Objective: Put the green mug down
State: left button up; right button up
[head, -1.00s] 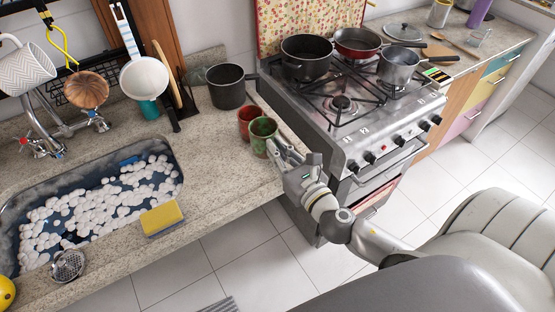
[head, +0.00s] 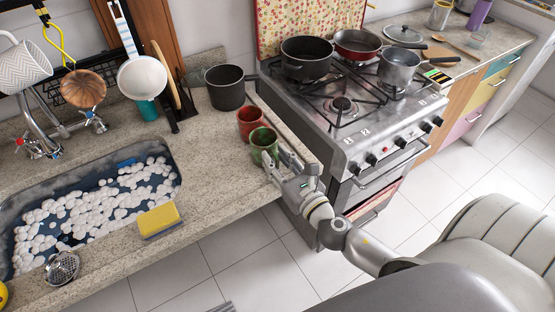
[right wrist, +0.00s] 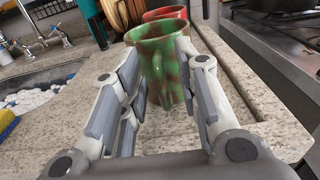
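The green mug (head: 263,147), mottled with red-brown, stands upright on the granite counter beside the stove, just in front of a red mug (head: 249,122). In the right wrist view the green mug (right wrist: 157,62) is straight ahead, its handle side facing me. My right gripper (head: 275,163) is at the near side of the green mug. Its fingers (right wrist: 160,75) are spread apart, one on each side of the handle. They look open, and finger contact with the mug is hard to judge. The mug's base is partly hidden. My left gripper is out of view.
A dark pot (head: 227,88) stands behind the mugs. The stove (head: 345,115) with pans borders them on the right. A sink (head: 95,200) with foam and a yellow sponge (head: 158,219) lie to the left. The counter between sponge and mugs is clear.

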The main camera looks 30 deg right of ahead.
jog(key=shift+r, duration=0.15)
jog(key=s+b, duration=0.5)
jog(key=s, duration=0.7)
jog(key=shift+d+r+b, duration=0.15)
jog(key=shift+d+b, duration=0.05)
jog(key=shift+b, duration=0.1)
